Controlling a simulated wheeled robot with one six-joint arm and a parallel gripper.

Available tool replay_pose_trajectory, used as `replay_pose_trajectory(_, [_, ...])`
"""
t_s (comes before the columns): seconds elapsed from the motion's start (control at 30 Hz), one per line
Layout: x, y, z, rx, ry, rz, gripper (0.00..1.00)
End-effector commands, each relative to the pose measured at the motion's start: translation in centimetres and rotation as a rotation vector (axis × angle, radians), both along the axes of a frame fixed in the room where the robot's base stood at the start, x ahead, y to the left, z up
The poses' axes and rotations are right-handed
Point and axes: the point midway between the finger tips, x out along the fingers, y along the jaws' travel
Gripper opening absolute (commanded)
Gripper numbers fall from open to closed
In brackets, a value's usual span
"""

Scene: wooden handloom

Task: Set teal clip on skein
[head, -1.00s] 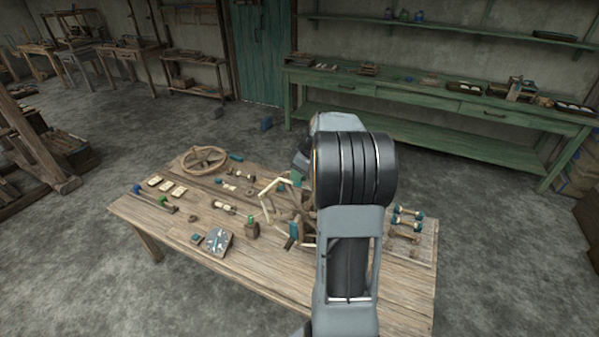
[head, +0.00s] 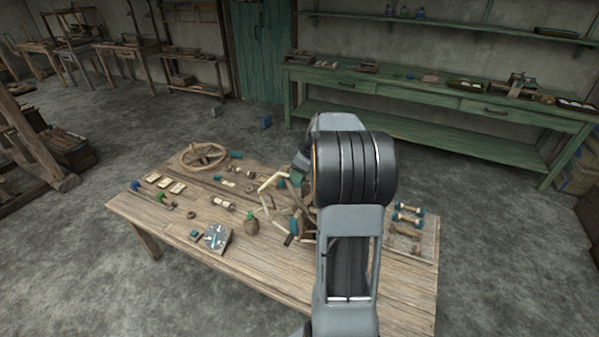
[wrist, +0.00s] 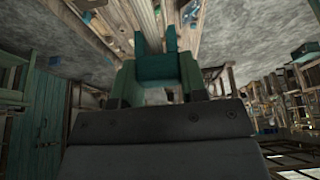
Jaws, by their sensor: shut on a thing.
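The teal clip (wrist: 157,78) shows in the wrist view between the jaws of my gripper (wrist: 160,88), which is shut on it. In the head view my own arm hides most of the gripper and the clip, above the table's far right part. A wooden reel-like frame with pale arms (head: 271,183) stands just left of my arm, partly hidden by it. I cannot clearly make out the skein.
The wooden table (head: 270,272) bears a spoked wheel (head: 203,157), a grey plate (head: 216,237), a green-topped vessel (head: 251,223) and several small spools. Teal-ended spools (head: 408,217) lie at right. The table's front is clear. A green bench (head: 440,95) stands behind.

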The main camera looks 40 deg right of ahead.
Motion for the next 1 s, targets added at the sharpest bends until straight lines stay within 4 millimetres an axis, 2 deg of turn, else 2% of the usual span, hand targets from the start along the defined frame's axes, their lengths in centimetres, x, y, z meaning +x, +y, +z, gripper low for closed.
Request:
replay_pose_trajectory(0.07, [0.0, 0.0, 0.02, 0.0, 0.0, 0.0, 0.18])
replay_pose_trajectory(0.1, [0.0, 0.0, 0.02, 0.0, 0.0, 0.0, 0.42])
replay_pose_trajectory(0.37, [0.0, 0.0, 0.02, 0.0, 0.0, 0.0, 0.67])
replay_pose_trajectory(0.53, [0.0, 0.0, 0.02, 0.0, 0.0, 0.0, 0.69])
replay_pose_trajectory(0.73, [0.0, 0.0, 0.02, 0.0, 0.0, 0.0, 0.86])
replay_pose_trajectory(1.0, [0.0, 0.0, 0.11, 0.0, 0.0, 0.0, 0.86])
